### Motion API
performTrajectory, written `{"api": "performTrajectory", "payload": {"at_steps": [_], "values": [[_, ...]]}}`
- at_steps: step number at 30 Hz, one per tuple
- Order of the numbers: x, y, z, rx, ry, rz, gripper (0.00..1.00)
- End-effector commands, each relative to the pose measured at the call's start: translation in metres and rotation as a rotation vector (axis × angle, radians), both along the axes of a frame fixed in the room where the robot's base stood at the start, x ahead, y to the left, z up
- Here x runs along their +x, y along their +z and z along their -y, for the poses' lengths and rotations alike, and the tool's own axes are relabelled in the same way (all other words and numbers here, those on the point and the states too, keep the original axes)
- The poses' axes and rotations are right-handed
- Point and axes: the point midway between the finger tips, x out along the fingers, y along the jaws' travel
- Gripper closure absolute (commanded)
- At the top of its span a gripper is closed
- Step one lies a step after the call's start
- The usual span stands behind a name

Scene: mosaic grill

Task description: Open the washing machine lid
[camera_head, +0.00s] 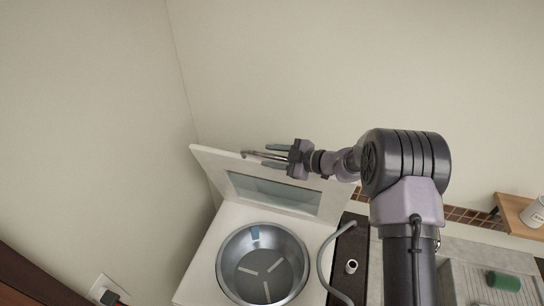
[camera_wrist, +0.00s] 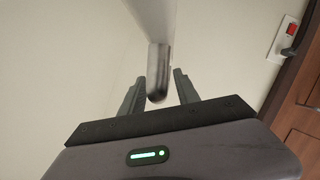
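The white washing machine (camera_head: 208,278) stands in the corner with its round metal drum (camera_head: 262,268) exposed. Its lid (camera_head: 215,165), white with a glassy window (camera_head: 272,192), is raised and leans back toward the wall. My gripper (camera_head: 263,152) is at the lid's upper edge, its fingers pointing left. In the wrist view my gripper (camera_wrist: 160,88) has its fingers apart. A pale bar with a dark rounded end (camera_wrist: 158,75), probably the lid's edge or handle, lies between them, with small gaps visible on both sides. I cannot tell whether a finger touches it.
Walls close in on the left and behind. A wall socket with a plug (camera_head: 105,289) is at lower left and a brown wooden panel (camera_head: 30,285) beside it. A grey hose or tap (camera_head: 325,262) rises right of the machine. A green sponge (camera_head: 503,281) and white cup (camera_head: 535,212) are at right.

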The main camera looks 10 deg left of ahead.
Motion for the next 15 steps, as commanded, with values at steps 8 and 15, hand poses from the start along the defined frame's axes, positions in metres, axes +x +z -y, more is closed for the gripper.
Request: {"api": "performTrajectory", "payload": {"at_steps": [8, 15], "values": [[-0.005, 0.005, 0.019, 0.000, -0.003, 0.002, 0.62], [-0.023, 0.025, 0.076, 0.000, -0.004, 0.003, 0.62]]}}
